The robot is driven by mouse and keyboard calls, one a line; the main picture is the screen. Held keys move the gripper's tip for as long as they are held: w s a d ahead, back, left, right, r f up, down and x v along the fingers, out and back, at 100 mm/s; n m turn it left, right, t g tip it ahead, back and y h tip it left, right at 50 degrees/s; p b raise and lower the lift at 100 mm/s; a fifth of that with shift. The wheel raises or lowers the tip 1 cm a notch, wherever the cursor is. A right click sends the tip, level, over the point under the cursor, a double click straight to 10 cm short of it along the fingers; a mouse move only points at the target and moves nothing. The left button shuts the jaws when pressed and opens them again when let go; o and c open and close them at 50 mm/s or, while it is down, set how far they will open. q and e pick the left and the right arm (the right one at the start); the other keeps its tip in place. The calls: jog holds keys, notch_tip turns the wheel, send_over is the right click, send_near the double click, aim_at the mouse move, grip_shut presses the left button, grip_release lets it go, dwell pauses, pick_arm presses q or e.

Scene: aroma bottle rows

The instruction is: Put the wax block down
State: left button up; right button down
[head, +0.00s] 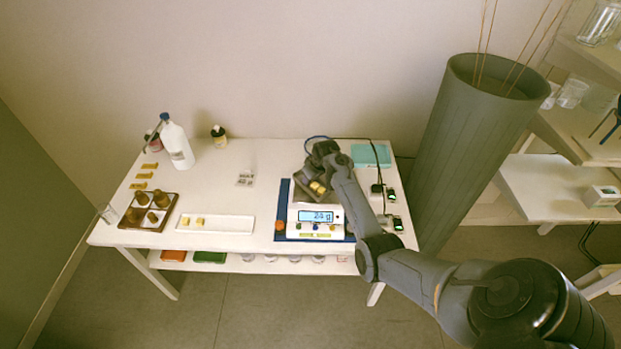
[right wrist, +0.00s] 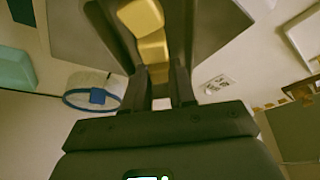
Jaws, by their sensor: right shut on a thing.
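The scale (head: 318,229) stands on a blue mat (head: 281,225) at the right of the table, its display lit. A grey pan (head: 302,196) is on top of it, with yellow wax blocks (head: 318,187) at the gripper. My right gripper (head: 317,178) is low over the pan. In the right wrist view, my right gripper (right wrist: 160,82) is shut on a yellow wax block (right wrist: 158,73) between its fingers. More yellow wax (right wrist: 141,17) shows just beyond, between the pan's grey sides (right wrist: 212,35). Whether the held block touches the pan is hidden. My left gripper is out of view.
A white tray (head: 240,225) with small pale blocks lies left of the scale. A wooden tray (head: 151,225) with brown bottles and a white bottle (head: 177,145) stand farther left. A teal box (head: 371,155) and cabled black devices (head: 391,195) are at the right. The table's middle is mostly clear.

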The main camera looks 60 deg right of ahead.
jog(key=c, duration=1.2)
grip_release()
jog(key=shift+s+r, duration=0.15)
jog(key=shift+r, duration=0.4)
jog(key=p+v, duration=0.3)
jog(key=v, duration=0.7)
jog(key=s+a+f+n, duration=0.1)
jog(key=s+a+n, duration=0.1)
jog(key=s+a, duration=0.5)
jog(key=s+a+f+n+y, duration=0.1)
jog(key=s+a, duration=0.7)
jog(key=a, duration=1.2)
jog(key=s+a+f+n, duration=0.1)
jog(key=s+a+n, duration=0.1)
jog(key=s+a, duration=0.6)
jog(key=a, duration=0.6)
jog(key=shift+f+n+g+y, duration=0.2)
jog(key=shift+n+g+y, duration=0.1)
jog(key=shift+g, duration=0.1)
